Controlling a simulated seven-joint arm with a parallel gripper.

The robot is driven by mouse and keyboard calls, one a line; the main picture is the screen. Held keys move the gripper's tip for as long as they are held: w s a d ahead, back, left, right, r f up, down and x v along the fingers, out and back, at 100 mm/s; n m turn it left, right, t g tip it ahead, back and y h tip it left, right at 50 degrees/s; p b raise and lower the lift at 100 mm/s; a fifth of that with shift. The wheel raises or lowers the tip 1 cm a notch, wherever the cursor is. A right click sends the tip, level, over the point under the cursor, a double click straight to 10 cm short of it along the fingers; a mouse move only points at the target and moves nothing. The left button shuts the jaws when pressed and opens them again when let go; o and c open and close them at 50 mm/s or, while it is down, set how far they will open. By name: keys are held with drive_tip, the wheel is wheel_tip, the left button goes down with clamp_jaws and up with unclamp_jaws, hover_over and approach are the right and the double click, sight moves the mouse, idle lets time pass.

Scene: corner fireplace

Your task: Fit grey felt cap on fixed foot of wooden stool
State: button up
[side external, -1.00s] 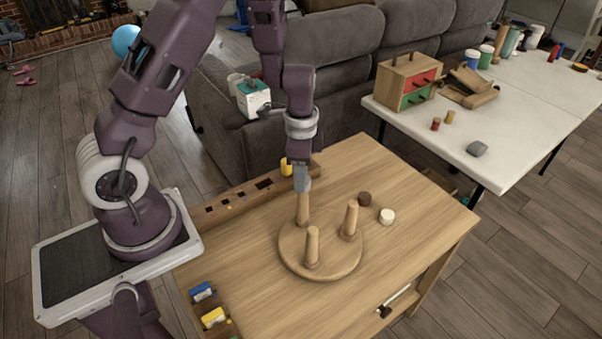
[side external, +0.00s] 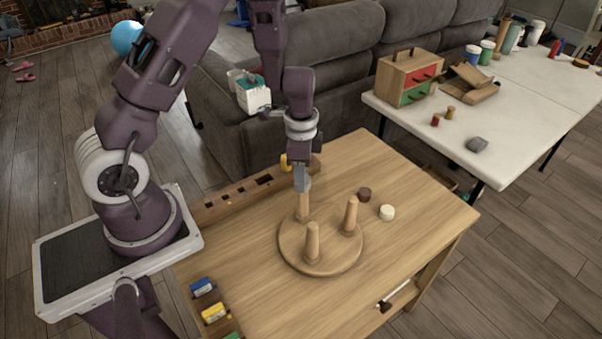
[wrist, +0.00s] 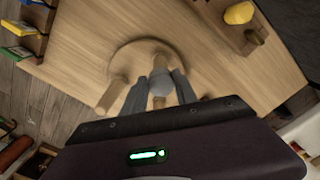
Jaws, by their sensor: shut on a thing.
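The wooden stool lies upside down, its round seat (side external: 335,266) flat on the table and its legs pointing up. My gripper (side external: 301,184) is above the back-left leg (side external: 303,206), pointing down. In the wrist view my gripper (wrist: 160,90) is shut on the grey felt cap (wrist: 161,84), with a finger on either side. The cap is in line with the leg's tip and appears to touch it. I cannot tell whether it is seated. The front leg (side external: 312,242) and right leg (side external: 351,217) stand bare.
A brown cap (side external: 364,194) and a cream cap (side external: 387,212) lie on the table right of the stool. A slotted wooden rack (side external: 228,205) runs along the back-left edge. Blue and yellow boxes (side external: 213,313) stand at front left. The table's right side is clear.

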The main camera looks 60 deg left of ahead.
drive_tip(key=shift+f, duration=0.4)
drive_tip(key=o, duration=1.3)
wheel_tip(320, 180, up, 7)
drive_tip(key=shift+f, duration=0.1)
drive_tip(key=s+d+r+n+t+h, duration=0.1)
drive_tip(key=s+d+r, duration=0.1)
drive_tip(key=r, duration=0.4)
drive_tip(key=s+d+r+n+t, duration=0.1)
drive_tip(key=d+r, duration=0.2)
drive_tip(key=r, duration=0.3)
drive_tip(key=s+d+r+n+t, duration=0.1)
drive_tip(key=s+r+n, duration=0.1)
drive_tip(key=s, duration=0.3)
drive_tip(key=s+d+r+n+t, duration=0.1)
drive_tip(key=s+r+n, duration=0.1)
drive_tip(key=s+r, duration=0.2)
drive_tip(key=s+d+r+n+t+y, duration=0.1)
drive_tip(key=s+r+n, duration=0.1)
drive_tip(key=s, duration=0.5)
drive_tip(key=shift+s+r+t, duration=0.1)
drive_tip(key=shift+r+t, duration=0.2)
drive_tip(key=shift+r, duration=0.4)
